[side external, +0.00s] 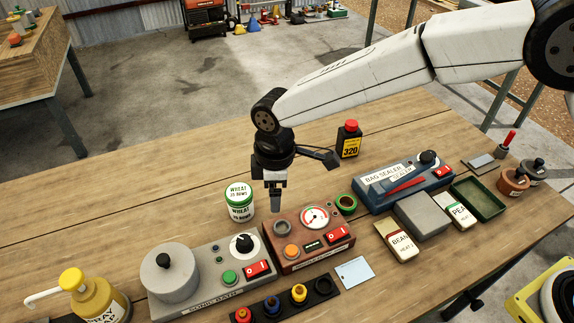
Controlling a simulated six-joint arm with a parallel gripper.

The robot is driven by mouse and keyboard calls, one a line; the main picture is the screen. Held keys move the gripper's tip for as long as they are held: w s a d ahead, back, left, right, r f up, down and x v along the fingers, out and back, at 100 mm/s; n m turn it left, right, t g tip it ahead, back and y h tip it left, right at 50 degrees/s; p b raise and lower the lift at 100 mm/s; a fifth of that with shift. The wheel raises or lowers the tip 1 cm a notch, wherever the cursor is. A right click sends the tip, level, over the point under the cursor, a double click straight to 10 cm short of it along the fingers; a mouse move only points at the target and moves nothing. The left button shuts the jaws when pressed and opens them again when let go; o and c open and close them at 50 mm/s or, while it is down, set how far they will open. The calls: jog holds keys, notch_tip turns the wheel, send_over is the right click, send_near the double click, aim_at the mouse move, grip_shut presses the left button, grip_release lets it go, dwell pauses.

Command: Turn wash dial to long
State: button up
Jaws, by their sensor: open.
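The grey sonic bath unit (205,292) stands at the front left of the wooden table, with its label on the front edge. On its top is a dial with a black knob on a white plate (244,243); the dial's wording is too small to read. A green button (230,277) and a red rocker switch (258,268) are in front of the dial. A round grey lidded tank (168,280) is at its left. My gripper (276,206) points down, open and empty, above the back of the brown unit, up and to the right of the dial, not touching it.
The brown unit (331,245) with gauge and buttons stands right of the bath. A wheat jar (240,203) is behind the dial. The blue bag sealer (398,190) is farther right. A rack of coloured plugs (325,285) lies in front. The table's back left is clear.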

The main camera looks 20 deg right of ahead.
aim_at(244, 239)
jog(key=a+n, duration=0.1)
jog(key=a, duration=0.1)
jog(key=s+a+f+n, duration=0.1)
jog(key=a, duration=0.2)
jog(key=s+a+n, duration=0.1)
jog(key=a, duration=0.2)
jog(key=shift+f, duration=0.4)
jog(key=shift+f, duration=0.1)
jog(key=shift+f, duration=3.8)
grip_shut()
